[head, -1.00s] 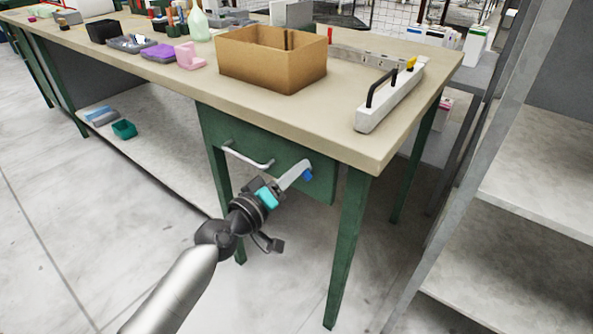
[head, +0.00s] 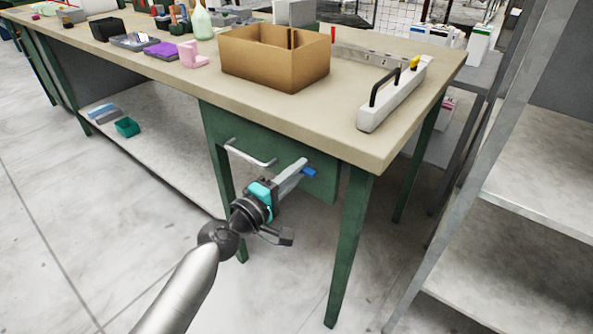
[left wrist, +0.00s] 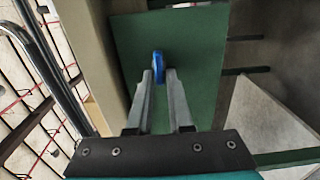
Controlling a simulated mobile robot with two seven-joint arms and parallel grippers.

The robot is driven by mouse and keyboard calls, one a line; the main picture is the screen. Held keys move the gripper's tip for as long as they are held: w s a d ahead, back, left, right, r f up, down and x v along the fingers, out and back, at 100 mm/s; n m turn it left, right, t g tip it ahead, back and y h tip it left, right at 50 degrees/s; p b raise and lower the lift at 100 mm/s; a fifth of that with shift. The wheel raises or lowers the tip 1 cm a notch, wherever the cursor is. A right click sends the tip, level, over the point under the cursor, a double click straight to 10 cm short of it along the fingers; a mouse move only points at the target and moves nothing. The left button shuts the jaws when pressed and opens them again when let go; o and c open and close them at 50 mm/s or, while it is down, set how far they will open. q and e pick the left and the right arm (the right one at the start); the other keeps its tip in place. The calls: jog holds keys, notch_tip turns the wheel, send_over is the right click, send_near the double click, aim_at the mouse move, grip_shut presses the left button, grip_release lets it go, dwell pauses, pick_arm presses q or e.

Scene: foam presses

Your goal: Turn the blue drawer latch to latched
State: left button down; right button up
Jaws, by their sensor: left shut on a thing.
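The blue drawer latch (head: 310,172) is on the front of the green drawer (head: 325,186) under the workbench, right of the drawer's bar handle (head: 250,155). My left gripper (head: 302,166) reaches it from the front, shut on the latch. In the head view the blue end sticks out to the right of the fingertips, roughly level. In the left wrist view the blue latch (left wrist: 158,66) sits between the fingertips (left wrist: 159,76) against the green front. The fingers hide part of it. My right gripper is in neither view.
The beige benchtop (head: 300,120) overhangs the drawer. It carries an open cardboard box (head: 275,70) and a white bar with a black handle (head: 395,95). A green table leg (head: 350,250) stands right of my arm. Grey shelves (head: 520,210) are further right.

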pick_arm(q)
jog(key=shift+s+d+f, duration=0.15)
jog(key=shift+d, duration=0.05)
dwell(0.3)
jog(key=c, duration=1.1)
grip_release()
jog(key=shift+o, duration=0.9)
jog(key=shift+a, duration=0.1)
jog(key=b+v, duration=0.1)
jog(key=v, duration=1.4)
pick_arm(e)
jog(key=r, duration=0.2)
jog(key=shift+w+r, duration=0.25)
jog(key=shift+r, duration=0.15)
